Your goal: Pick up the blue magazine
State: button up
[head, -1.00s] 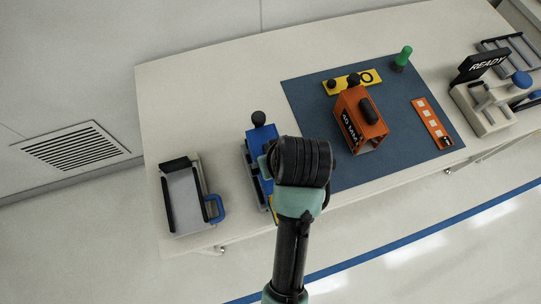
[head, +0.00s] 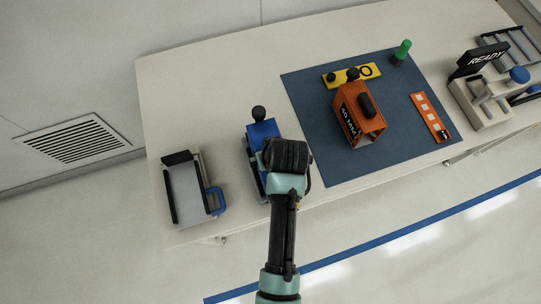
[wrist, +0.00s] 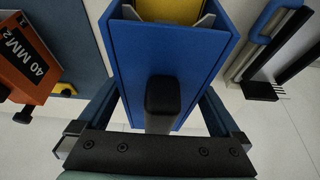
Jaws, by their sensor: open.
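The blue magazine (head: 262,133) stands near the table's front edge, left of the blue-grey mat, with a black knob on top. My arm covers its lower right part in the head view. In the wrist view the magazine (wrist: 172,50) fills the upper middle, with yellow inside its open end and a black handle (wrist: 163,95) pointing towards me. My gripper (wrist: 157,135) is open, with its black bar across the bottom of the wrist view. The handle lies between its two sides, and nothing is gripped. Whether the fingers touch the magazine cannot be told.
An orange box (head: 357,116) marked "40 MM" stands on the mat (head: 320,150), right of the magazine. A grey tray with a blue handle (head: 184,190) stands to its left. A yellow plate (head: 350,75), green knob (head: 402,50) and READY device (head: 481,60) are farther right.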

jog(key=c, duration=1.5)
jog(key=shift+w+r, duration=0.1)
jog(key=shift+c, duration=0.4)
